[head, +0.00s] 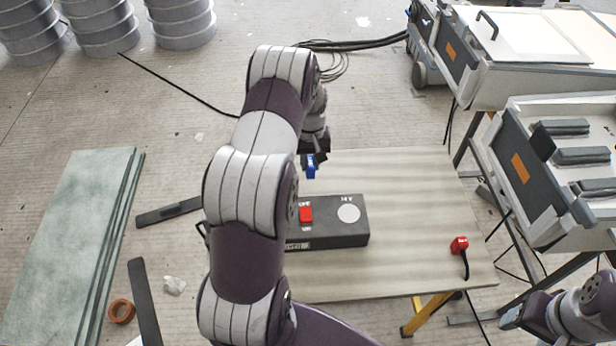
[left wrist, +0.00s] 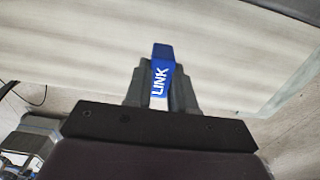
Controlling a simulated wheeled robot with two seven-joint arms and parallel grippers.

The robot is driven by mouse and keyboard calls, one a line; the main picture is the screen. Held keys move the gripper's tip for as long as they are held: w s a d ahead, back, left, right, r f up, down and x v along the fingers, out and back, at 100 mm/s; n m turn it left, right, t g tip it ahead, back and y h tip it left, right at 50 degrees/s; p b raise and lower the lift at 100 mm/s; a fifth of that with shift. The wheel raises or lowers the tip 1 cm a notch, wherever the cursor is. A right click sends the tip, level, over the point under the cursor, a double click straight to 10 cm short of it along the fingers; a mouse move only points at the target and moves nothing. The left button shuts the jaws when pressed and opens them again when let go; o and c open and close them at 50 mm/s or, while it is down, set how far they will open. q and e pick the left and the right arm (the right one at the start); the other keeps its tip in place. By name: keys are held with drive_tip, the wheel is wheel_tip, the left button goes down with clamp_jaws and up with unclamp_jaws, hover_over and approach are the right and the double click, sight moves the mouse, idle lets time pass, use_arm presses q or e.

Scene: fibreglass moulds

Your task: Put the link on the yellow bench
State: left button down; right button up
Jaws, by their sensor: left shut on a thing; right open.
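The link is a small blue piece with white LINK lettering (left wrist: 162,78). My left gripper (left wrist: 160,88) is shut on it, and the lettered face shows between the fingers. In the head view the link (head: 311,171) hangs below my left gripper (head: 313,160), over the back part of the bench. I cannot tell its height above the top. The yellow bench (head: 415,205) has a pale wooden top and a yellow leg (head: 430,314). My left arm hides its left part. My right gripper (head: 512,318) is open and empty at the lower right, apart from the bench.
A dark box (head: 335,236) with a red switch stands on the bench. A red plug-like part (head: 459,246) with a black cable lies at its right. Grey mould carts (head: 560,165) stand to the right. Green sheets (head: 75,235) lie at left. The bench's back right is clear.

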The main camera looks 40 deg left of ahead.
use_arm(q)
drive_tip(key=shift+s+a+f, duration=0.6)
drive_tip(key=shift+s+f, duration=0.1)
drive_tip(key=f, duration=0.3)
drive_tip(key=shift+s+d+f, duration=0.1)
drive_tip(key=shift+d+f, duration=0.1)
drive_tip(key=shift+f, duration=0.1)
drive_tip(key=shift+a+f, duration=0.1)
drive_tip(key=shift+f, duration=0.05)
drive_tip(key=c, duration=1.4)
unclamp_jaws()
drive_tip(key=shift+f, duration=0.1)
drive_tip(key=o, duration=0.5)
drive_tip(key=shift+c, duration=0.2)
